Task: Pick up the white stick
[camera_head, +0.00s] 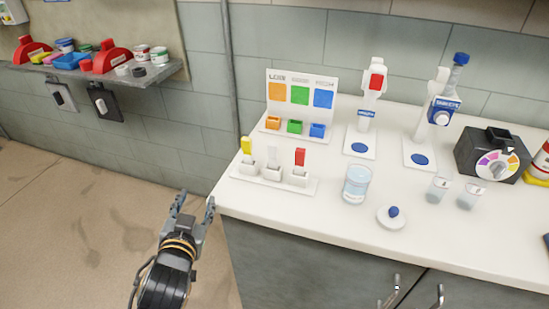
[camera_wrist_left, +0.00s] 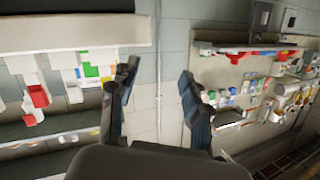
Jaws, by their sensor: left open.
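The white stick (camera_head: 272,154) stands upright in the middle slot of a white holder (camera_head: 248,176) on the counter's left part. A yellow stick (camera_head: 246,145) stands to its left and a red stick (camera_head: 299,157) to its right in the same holder. My left gripper (camera_head: 194,205) is open and empty, left of the counter's front-left corner and clear of the sticks. Its two fingers also show in the left wrist view (camera_wrist_left: 157,88). I cannot pick out the white stick there with certainty. My right gripper is not in view.
The white counter (camera_head: 335,222) has its left edge close to my left gripper. A glass beaker (camera_head: 357,184) and a white lid with a blue knob (camera_head: 392,217) stand right of the holder. A colour-coded board (camera_head: 301,96) stands behind it. A wall shelf (camera_head: 150,79) holds several items.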

